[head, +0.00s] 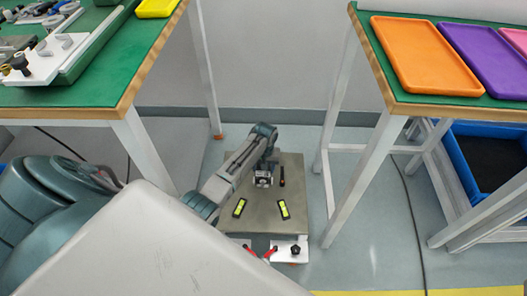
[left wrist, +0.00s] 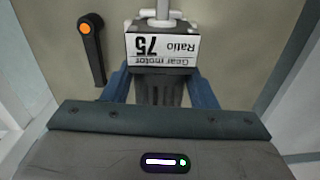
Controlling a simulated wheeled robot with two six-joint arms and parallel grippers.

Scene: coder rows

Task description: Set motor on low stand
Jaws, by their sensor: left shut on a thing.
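The gear motor (head: 263,180) shows small in the head view, over the far part of the low stand (head: 262,225), a grey-brown plate between two tables. In the left wrist view the motor (left wrist: 162,48) has a white label reading "Gear motor Ratio 75", upside down, and a pale shaft. My left gripper (head: 265,165) reaches down from the left. Its blue fingers (left wrist: 163,88) are shut on the motor's dark body, one on each side. I cannot tell whether the motor touches the stand. My right gripper is not in view.
A black lever with an orange button (left wrist: 91,48) is beside the motor on the stand. Two yellow-green levels (head: 239,208) (head: 284,209) lie nearer. A white plate with a black knob (head: 295,250) is at the front edge. Green-topped tables (head: 95,85) (head: 430,90) flank the stand.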

